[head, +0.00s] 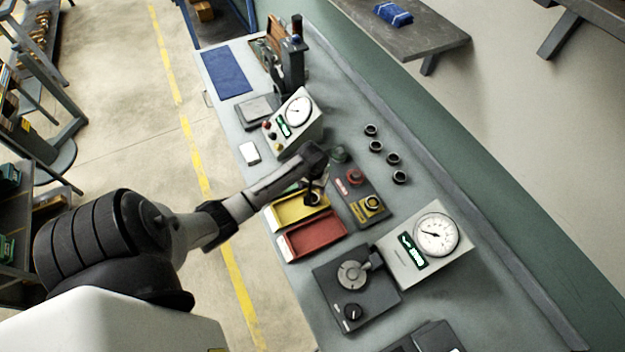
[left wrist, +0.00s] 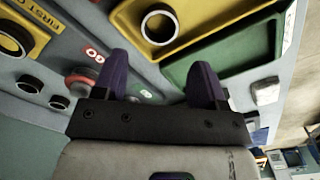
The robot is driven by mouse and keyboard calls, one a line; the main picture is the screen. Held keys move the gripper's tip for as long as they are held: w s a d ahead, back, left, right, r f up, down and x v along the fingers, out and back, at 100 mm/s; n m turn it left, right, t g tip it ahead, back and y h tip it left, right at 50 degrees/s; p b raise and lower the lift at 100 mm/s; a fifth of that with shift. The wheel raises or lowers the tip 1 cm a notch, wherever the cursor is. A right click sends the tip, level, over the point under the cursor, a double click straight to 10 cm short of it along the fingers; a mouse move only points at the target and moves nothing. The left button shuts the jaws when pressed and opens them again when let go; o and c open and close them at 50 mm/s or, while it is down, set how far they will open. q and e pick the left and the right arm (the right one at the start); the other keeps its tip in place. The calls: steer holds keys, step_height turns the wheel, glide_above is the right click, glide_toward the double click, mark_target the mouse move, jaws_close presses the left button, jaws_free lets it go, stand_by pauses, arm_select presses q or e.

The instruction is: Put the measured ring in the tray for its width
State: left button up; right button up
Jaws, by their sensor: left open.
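A dark-rimmed ring (left wrist: 158,26) lies in the yellow tray (left wrist: 190,38); the ring shows in the head view (head: 312,198) too, in the yellow tray (head: 287,214). My left gripper (head: 317,180) is over the trays. In the left wrist view its two purple fingers (left wrist: 160,85) are apart with nothing between them. The green tray (left wrist: 235,62) lies beside the yellow one, looks empty in its visible part, and is mostly hidden by my arm in the head view. The red tray (head: 316,237) looks empty. My right gripper is not in view.
Several dark rings (head: 393,159) stand on the bench at right. Another ring sits on a yellow "first off" pad (head: 371,206). A red GO-labelled piece (left wrist: 80,82) is near the fingers. Dial gauges (head: 436,236) (head: 297,112) and a dark measuring station (head: 353,278) flank the trays.

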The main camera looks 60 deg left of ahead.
arm_select(q)
steer(key=s+d+r+m+t, duration=0.1)
steer(key=s+d+r+m, duration=0.4)
steer(key=s+d, duration=0.4)
steer(key=s+d+r+m+t, duration=0.2)
steer(key=s+d+r+m, duration=0.3)
steer(key=d, duration=1.1)
steer(key=s+r, duration=0.2)
steer(key=s, duration=0.2)
steer(key=shift+s+m+t, duration=0.25)
steer(key=shift+m+t, duration=0.05)
step_height(320, 180, up, 4)
steer(key=p, duration=0.4)
steer(key=shift+r+p, duration=0.25)
steer(key=shift+p, duration=0.1)
